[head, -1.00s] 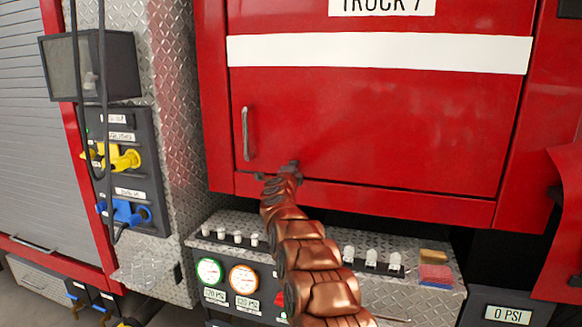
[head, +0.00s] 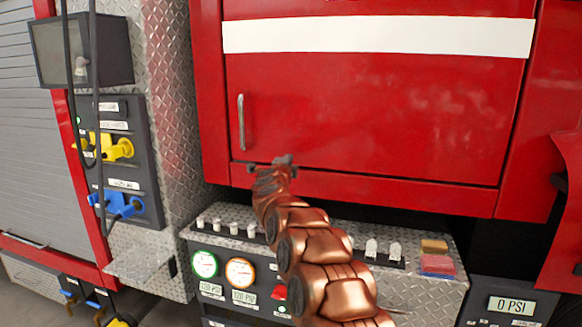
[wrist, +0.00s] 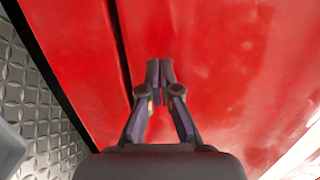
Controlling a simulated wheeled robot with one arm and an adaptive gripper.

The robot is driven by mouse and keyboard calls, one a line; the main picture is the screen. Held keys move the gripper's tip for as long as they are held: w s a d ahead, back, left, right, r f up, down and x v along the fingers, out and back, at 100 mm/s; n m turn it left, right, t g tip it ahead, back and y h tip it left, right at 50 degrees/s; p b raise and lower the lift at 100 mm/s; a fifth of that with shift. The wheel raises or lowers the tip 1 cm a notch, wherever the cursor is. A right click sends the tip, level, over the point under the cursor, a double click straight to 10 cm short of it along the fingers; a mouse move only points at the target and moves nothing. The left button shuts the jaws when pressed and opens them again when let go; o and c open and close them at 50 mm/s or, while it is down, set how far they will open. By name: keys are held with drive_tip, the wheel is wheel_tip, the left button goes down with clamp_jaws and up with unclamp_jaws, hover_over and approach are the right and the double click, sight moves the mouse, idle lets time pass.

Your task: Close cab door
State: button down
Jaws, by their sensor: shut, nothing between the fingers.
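The red cab door (head: 370,110) with a white stripe fills the upper middle of the head view. It looks flush or nearly flush in its red frame, with a thin dark seam along its edges. Its grey vertical handle (head: 241,122) is near the left edge. My gripper (head: 284,160) is at the door's lower left, below and right of the handle. In the wrist view my gripper (wrist: 160,72) is shut and empty, its fingertips against or just in front of the red door panel (wrist: 220,60); contact is unclear. A dark seam runs left of the fingers.
Below the door is a diamond-plate ledge with gauges (head: 240,272), small switches and a sponge stack (head: 436,265). A panel with yellow (head: 116,148) and blue (head: 122,205) valves and a dark screen box (head: 82,50) stand left. A 0 PSI display (head: 510,305) is lower right.

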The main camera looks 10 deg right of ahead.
drive_tip(key=s+a+r+n+g+y+b, duration=0.1)
drive_tip(key=s+a+n+y, duration=0.4)
drive_tip(key=s, duration=0.4)
drive_tip(key=s+a+n+g+y+b, duration=0.1)
drive_tip(key=s+a+n+y, duration=0.35)
drive_tip(key=s+a, duration=0.35)
drive_tip(key=s+f+n+g+y+p, duration=0.1)
drive_tip(key=s+f+n+g, duration=0.2)
drive_tip(key=s, duration=0.4)
drive_tip(key=s+f+n+g+y, duration=0.1)
drive_tip(key=s+f+n+g, duration=0.1)
drive_tip(key=s+n, duration=0.35)
drive_tip(key=s+d+f+n+g+h, duration=0.1)
drive_tip(key=s+d+f+g, duration=0.3)
drive_tip(key=s, duration=1)
drive_tip(key=s+d+f+n+g+h+p, duration=0.1)
drive_tip(key=s+d+f+g+h, duration=0.2)
drive_tip(key=s+d, duration=0.6)
drive_tip(key=s+d+f+n+g+h+p, duration=0.1)
drive_tip(key=s+d+f+g, duration=0.4)
drive_tip(key=s, duration=1.6)
wheel_tip(320, 180, down, 3)
drive_tip(key=shift+s+d+r+n+h, duration=0.15)
drive_tip(key=shift+d+n+h, duration=0.25)
drive_tip(key=shift+d, duration=0.4)
